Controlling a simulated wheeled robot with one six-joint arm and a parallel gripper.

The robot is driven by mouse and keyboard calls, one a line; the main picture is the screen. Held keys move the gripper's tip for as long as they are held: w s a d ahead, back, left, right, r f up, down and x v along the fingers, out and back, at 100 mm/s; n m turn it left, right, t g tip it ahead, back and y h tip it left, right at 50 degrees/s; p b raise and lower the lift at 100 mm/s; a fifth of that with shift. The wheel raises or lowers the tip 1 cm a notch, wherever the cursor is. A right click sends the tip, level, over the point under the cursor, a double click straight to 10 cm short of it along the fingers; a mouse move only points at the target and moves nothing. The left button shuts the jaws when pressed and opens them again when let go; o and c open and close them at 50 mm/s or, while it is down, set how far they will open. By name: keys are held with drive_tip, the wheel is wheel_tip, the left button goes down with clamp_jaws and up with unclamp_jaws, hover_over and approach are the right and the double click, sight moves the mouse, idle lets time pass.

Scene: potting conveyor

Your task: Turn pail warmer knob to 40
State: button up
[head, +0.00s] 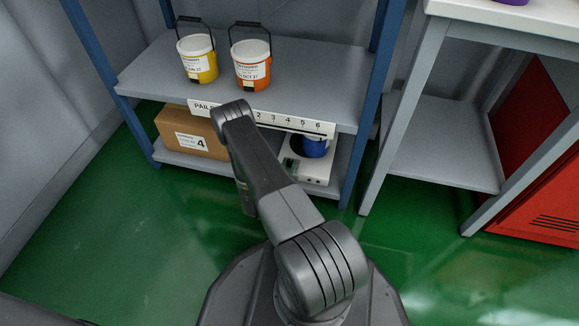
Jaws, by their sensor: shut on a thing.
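The pail warmer (319,179) is a low white box on the lower shelf, with a blue pail (315,147) in it. Small dark marks show on its front, but its left end is behind my arm. I cannot make out the knob or its number scale. My arm reaches forward from the bottom and bends at the elbow in front of the shelf. Its far part drops behind the near link. My gripper is hidden behind the arm, so I cannot see what its jaws are on.
A yellow pail (198,65) and an orange pail (251,72) stand on the upper shelf (150,77), above a numbered strip (295,121). A cardboard box (178,128) marked 4 is left of the warmer. A grey bench (440,150) stands at right. Green floor is clear at left.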

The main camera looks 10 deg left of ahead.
drive_tip(key=m+g+h, duration=0.1)
drive_tip(key=m+h, duration=0.1)
drive_tip(key=h, duration=0.1)
drive_tip(key=a+m+g+h, duration=0.1)
drive_tip(key=m+h, duration=0.1)
drive_tip(key=h, duration=0.2)
drive_tip(key=shift+w+m, duration=0.2)
drive_tip(key=shift+m, duration=0.1)
drive_tip(key=m+g+h, duration=0.2)
drive_tip(key=h, duration=0.1)
drive_tip(key=m+g+h, duration=0.1)
drive_tip(key=m+h, duration=0.1)
drive_tip(key=shift+w+a+g, duration=0.25)
drive_tip(key=shift+a+g, duration=0.1)
drive_tip(key=shift+g, duration=0.05)
drive_tip(key=shift+m+g+h, duration=0.3)
drive_tip(key=o, duration=1)
drive_tip(key=p+v, duration=0.2)
drive_tip(key=v, duration=1.1)
drive_tip(key=shift+s+a+p, duration=0.25)
drive_tip(key=shift+p, duration=0.05)
